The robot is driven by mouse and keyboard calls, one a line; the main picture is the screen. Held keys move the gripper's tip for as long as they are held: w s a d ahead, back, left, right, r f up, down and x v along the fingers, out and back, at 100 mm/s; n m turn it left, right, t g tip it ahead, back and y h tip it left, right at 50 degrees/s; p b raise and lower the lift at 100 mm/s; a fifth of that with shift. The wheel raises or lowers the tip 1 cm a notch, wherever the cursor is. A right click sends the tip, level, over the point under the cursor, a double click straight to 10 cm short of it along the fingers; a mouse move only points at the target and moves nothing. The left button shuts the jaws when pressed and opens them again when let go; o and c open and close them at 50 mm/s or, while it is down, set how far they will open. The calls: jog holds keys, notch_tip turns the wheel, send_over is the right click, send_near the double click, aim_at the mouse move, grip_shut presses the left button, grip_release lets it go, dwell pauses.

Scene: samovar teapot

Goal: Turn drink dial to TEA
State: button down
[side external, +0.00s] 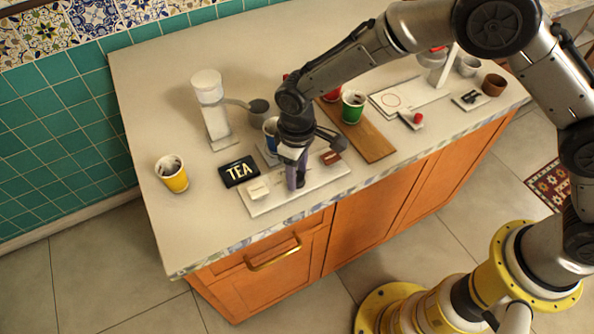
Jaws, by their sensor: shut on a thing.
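My gripper (295,183) points down over a pale board (285,200) near the counter's front edge. It is shut on what appears to be the drink dial, which is mostly hidden behind the fingers; I cannot read where the dial points. A cream block (259,189) sits at the board's left end and a red-brown block (331,157) at its right end. A black sign reading TEA (239,172) lies just behind the board's left end.
A yellow cup (172,174) stands at the left. A white dispenser (211,105) stands at the back. A blue cup (270,134) is close behind my gripper. A green cup (352,106) stands on a wooden board (372,140). The counter (150,85) is clear at the back left.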

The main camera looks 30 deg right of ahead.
jog(key=shift+m, duration=1.5)
jog(key=shift+c, duration=2)
grip_release()
notch_tip(320, 180, up, 14)
